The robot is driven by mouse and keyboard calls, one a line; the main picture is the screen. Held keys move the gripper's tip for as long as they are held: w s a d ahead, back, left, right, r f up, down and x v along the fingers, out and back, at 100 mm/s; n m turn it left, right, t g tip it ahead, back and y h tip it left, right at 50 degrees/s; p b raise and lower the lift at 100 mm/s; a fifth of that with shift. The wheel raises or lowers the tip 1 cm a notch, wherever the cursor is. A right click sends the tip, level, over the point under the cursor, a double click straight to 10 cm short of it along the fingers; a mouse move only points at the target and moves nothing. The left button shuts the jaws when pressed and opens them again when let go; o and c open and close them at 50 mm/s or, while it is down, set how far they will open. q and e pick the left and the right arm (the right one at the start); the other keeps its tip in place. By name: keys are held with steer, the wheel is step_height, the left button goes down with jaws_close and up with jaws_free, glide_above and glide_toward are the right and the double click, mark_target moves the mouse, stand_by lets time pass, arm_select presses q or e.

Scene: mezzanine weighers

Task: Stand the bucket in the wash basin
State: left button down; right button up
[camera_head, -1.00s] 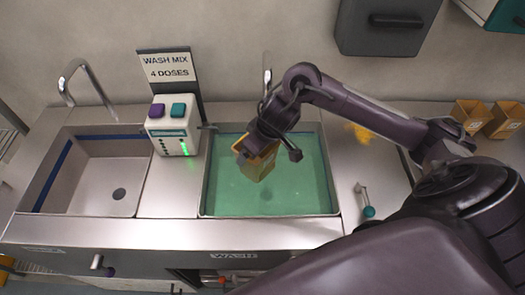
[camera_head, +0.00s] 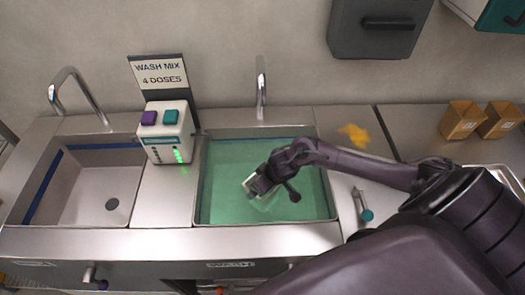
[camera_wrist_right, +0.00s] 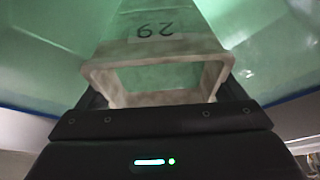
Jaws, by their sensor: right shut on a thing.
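The wash basin (camera_head: 215,205) is the right-hand sink, filled with green liquid. My right gripper (camera_head: 254,187) is low over the middle of this basin. It is shut on the bucket (camera_wrist_right: 150,48), whose pale squarish frame and face marked 29 show in the right wrist view. In the head view only a pale edge of the bucket (camera_head: 249,185) shows at the jaws; the rest is hidden by the liquid and my gripper. I cannot tell whether it touches the basin floor. My left gripper is out of view.
An empty sink (camera_head: 85,185) with a tap lies left. A white dispenser (camera_head: 166,135) with purple and teal buttons stands between the sinks. A small teal-knobbed lever (camera_head: 366,214) is right of the basin.

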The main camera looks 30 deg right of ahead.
mark_target(274, 191)
steer(key=shift+w+f, duration=0.1)
steer(key=shift+f, duration=2.65)
steer(key=o, duration=1)
steer(key=shift+f, duration=0.15)
steer(key=shift+r, duration=0.25)
steer(key=v, duration=1.2)
steer(key=shift+s+f+p, duration=0.15)
steer(key=shift+s+p, duration=0.05)
steer(key=shift+p, duration=0.2)
